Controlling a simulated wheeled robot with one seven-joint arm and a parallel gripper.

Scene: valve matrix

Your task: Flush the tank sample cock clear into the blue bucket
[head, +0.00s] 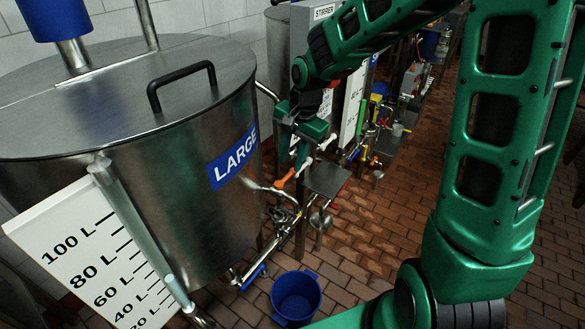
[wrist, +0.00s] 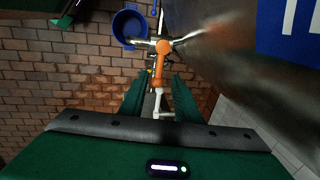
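The steel tank (head: 190,215) with a blue LARGE label fills the left of the head view. The sample cock (head: 287,179) sticks out from its lower right side and has an orange part. In the wrist view the orange part of the cock (wrist: 161,50) and a white piece beyond it lie between my fingers. My gripper (head: 292,152) is open above the cock, and its two green fingers show apart in the wrist view (wrist: 158,98). Contact cannot be told. The blue bucket (head: 296,297) stands on the floor below, and also shows in the wrist view (wrist: 129,27).
A white litre scale (head: 95,255) stands at the tank's front left. A low pipe with a blue handle (head: 253,276) runs near the bucket. A small metal plate (head: 327,180) and further valves stand behind. The brick floor (head: 350,270) right of the bucket is clear.

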